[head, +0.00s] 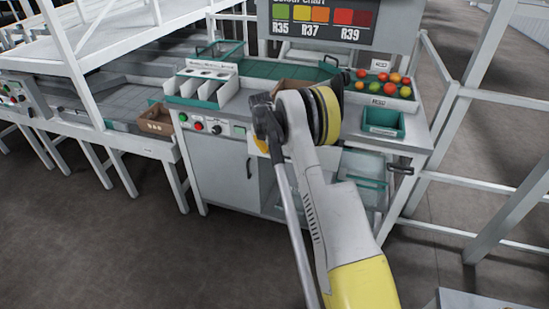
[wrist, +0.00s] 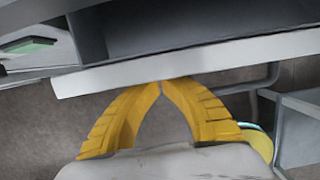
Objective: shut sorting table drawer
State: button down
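The sorting table (head: 223,160) stands ahead in the head view, with a grey cabinet door at its front left. In the wrist view, a long pale panel (wrist: 210,65), which looks like the drawer's front, crosses the picture with a dark grey hollow (wrist: 190,25) behind it. In the head view my arm hides most of this drawer area, so how far it is out cannot be told. My gripper (wrist: 162,84) has its yellow fingers together, with nothing visible between them. The tips are at the panel's lower edge; whether they touch cannot be told. In the head view my arm mostly hides the gripper.
A green bin (head: 383,121) and a tray of tomatoes (head: 384,100) are at the table's right. A cardboard box (head: 156,122) is at the left. White frame posts (head: 451,115) stand close on the right. The floor (head: 110,250) at front left is clear.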

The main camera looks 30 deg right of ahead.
jog(key=shift+w+d, duration=0.8)
jog(key=shift+w, duration=0.1)
jog(key=v, duration=1.1)
jog(key=s+a+f+t+h+p, duration=0.1)
jog(key=s+a+p, duration=0.3)
jog(key=b+x, duration=0.5)
jog(key=x, duration=0.6)
jog(key=shift+s+f, duration=0.15)
jog(key=shift+w+d+r+b, duration=0.15)
jog(key=shift+w+d+b, duration=0.2)
jog(key=shift+w+d, duration=0.3)
jog(key=shift+w+d+r+b, duration=0.2)
jog(key=shift+w+d+b, duration=0.15)
jog(key=shift+w+d, duration=0.3)
jog(key=shift+s, duration=0.1)
